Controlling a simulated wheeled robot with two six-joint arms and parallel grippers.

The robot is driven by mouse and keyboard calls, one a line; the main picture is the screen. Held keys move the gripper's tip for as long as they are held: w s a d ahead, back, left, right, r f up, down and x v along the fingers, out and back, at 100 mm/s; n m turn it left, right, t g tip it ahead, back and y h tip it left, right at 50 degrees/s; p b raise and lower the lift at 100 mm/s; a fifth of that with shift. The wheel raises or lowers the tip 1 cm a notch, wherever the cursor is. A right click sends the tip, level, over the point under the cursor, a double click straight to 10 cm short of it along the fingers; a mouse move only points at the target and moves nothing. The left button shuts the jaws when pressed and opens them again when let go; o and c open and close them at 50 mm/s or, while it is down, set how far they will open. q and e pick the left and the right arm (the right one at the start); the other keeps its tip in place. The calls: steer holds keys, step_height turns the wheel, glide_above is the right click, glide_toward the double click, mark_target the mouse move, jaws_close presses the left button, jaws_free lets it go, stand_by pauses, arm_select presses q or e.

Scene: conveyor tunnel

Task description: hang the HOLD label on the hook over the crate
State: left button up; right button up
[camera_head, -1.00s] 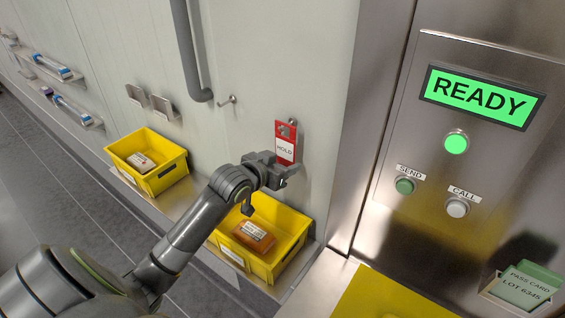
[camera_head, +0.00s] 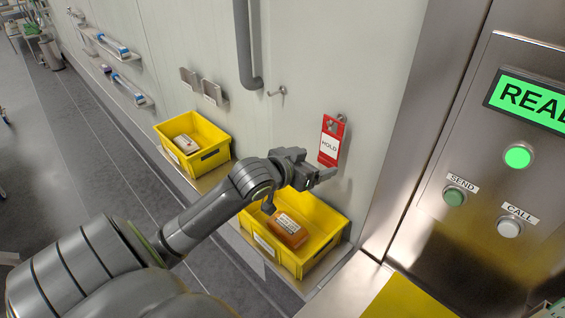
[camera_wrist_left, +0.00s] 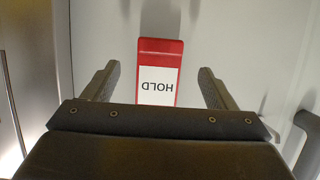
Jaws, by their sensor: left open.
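The red HOLD label (camera_head: 330,141) with a white panel hangs at a hook (camera_head: 341,118) on the wall, above the nearer yellow crate (camera_head: 326,268). That crate holds an orange-brown package (camera_head: 287,230). My left gripper (camera_head: 318,181) is open at the label's lower end. In the left wrist view the label (camera_wrist_left: 160,68) appears upside down between the open fingers of the gripper (camera_wrist_left: 159,72), with a gap on each side. The label's lower end is partly hidden by the gripper body. My right gripper is not in view.
A second, bare hook (camera_head: 277,91) is on the wall to the left, beside a grey pipe (camera_head: 246,50). Another yellow crate (camera_head: 207,166) with a package stands farther left. A steel panel (camera_head: 470,150) with a green screen and SEND and CALL buttons is at right.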

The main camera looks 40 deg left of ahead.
arm_select(q)
steer(key=p+v, duration=0.3)
steer(key=v, duration=0.8)
steer(key=shift+s, duration=0.35)
steer(key=shift+a, duration=0.1)
stand_by(0.4)
